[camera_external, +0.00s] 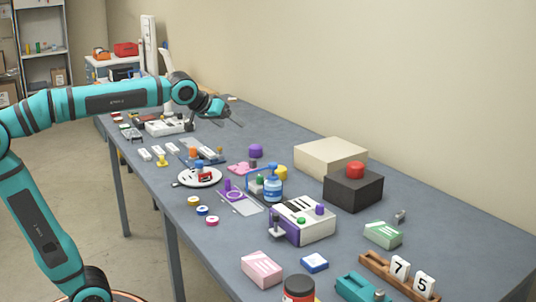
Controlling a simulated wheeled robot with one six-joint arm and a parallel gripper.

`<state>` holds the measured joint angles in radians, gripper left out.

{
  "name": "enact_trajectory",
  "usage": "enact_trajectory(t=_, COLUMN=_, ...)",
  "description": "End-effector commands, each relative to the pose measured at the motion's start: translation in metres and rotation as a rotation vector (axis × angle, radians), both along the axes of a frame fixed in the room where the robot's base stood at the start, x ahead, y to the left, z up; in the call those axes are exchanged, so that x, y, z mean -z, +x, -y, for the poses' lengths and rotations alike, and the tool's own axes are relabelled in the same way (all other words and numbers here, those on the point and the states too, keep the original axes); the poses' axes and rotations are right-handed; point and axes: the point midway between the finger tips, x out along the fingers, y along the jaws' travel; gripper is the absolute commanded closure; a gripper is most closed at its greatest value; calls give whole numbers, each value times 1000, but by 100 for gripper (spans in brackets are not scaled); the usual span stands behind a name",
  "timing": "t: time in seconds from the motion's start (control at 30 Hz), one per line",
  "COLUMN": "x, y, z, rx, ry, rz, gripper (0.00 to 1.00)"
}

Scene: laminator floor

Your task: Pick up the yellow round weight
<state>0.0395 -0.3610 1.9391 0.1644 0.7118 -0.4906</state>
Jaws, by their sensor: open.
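A yellow round block (282,172), which looks like the weight, stands on the grey table behind a blue bottle (272,188). The bottle hides part of its left side. Smaller yellow things are a ring-like disc (194,201) near the front edge and a knobbed piece (161,160) farther back. My gripper (238,122) is open and empty above the far part of the table. It is up and to the left of the yellow block in the picture, well apart from it.
A purple round block (255,150) stands behind the yellow one. A beige box (331,158) and a black box with a red top (353,190) are to the right. A white and purple device (303,219) stands in front. The wall bounds the table's far side.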

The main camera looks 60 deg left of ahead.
Motion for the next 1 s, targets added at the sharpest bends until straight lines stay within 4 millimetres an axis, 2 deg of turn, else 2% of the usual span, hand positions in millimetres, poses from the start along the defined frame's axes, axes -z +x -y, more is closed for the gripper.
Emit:
enact_trajectory(t=0.03, x=4, y=15, z=0, rx=-19, ry=-7, rz=-35, gripper=21)
enact_trajectory(t=0.1, x=8, y=32, z=-1, rx=-50, ry=-20, rz=-80, gripper=21)
enact_trajectory(t=0.6, x=56, y=144, z=-4, rx=-311, ry=-61, rz=-380, gripper=21)
enact_trajectory(t=0.8, x=76, y=175, z=-5, rx=-410, ry=-60, rz=-462, gripper=21)
enact_trajectory(t=1.0, x=85, y=187, z=-5, rx=-454, ry=-57, rz=-495, gripper=21)
